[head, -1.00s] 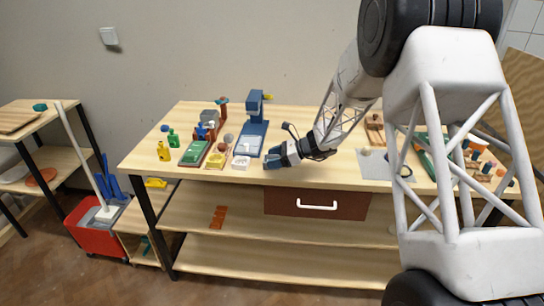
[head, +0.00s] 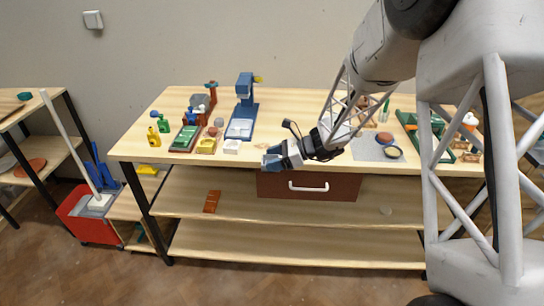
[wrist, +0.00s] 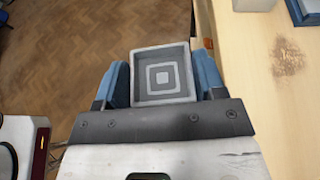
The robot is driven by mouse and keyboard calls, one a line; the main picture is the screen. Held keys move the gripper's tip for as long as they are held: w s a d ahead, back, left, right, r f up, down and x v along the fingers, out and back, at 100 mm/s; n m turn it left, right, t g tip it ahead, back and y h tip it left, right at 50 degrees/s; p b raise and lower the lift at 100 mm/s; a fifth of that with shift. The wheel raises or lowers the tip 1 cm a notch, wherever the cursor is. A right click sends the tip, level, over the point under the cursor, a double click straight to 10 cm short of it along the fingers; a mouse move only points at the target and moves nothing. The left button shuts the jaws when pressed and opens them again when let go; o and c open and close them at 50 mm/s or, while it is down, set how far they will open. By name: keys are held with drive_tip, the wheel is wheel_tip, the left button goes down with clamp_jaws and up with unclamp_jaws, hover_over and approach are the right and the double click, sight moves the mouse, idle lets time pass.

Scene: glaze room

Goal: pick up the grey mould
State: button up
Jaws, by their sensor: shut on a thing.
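The grey mould (wrist: 162,75), a square block with nested pale squares on its face, sits between the two blue fingers in the wrist view. My gripper (head: 272,160) is shut on it, with one finger against each side. In the head view my gripper is at the front edge of the table, right of the small white block. The mould is not clearly seen there, as the fingers hide it. In the wrist view floor shows beyond the mould on the left, and the table edge runs close by on its right.
The wooden table (head: 330,108) holds a blue press (head: 243,112), a green-topped block (head: 185,138), a yellow block (head: 206,146) and a white block (head: 231,147) left of my gripper. A grey mat (head: 368,148) lies to the right. A brown drawer (head: 307,187) is below.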

drive_tip(key=shift+r, duration=0.1)
idle(0.8)
drive_tip(key=w+d+r+m+t+h, duration=0.2)
drive_tip(key=w+d+r+m+t, duration=0.1)
drive_tip(key=w+d+m+t, duration=0.3)
drive_tip(key=w+d+r+m+t+h, duration=0.1)
drive_tip(key=w+d+r+m+t, duration=0.25)
drive_tip(key=w+d, duration=0.35)
drive_tip(key=w+d+r+m+t+h, duration=0.2)
drive_tip(key=d+m+h, duration=0.2)
drive_tip(key=d, duration=0.4)
drive_tip(key=w+d+r+m+t+h, duration=0.2)
drive_tip(key=d+m+h, duration=0.3)
drive_tip(key=d, duration=0.4)
drive_tip(key=shift+w+r+t+h, duration=0.2)
drive_tip(key=shift+r+t+h, duration=0.35)
drive_tip(key=shift+r+h, duration=0.2)
drive_tip(key=shift+w, duration=0.15)
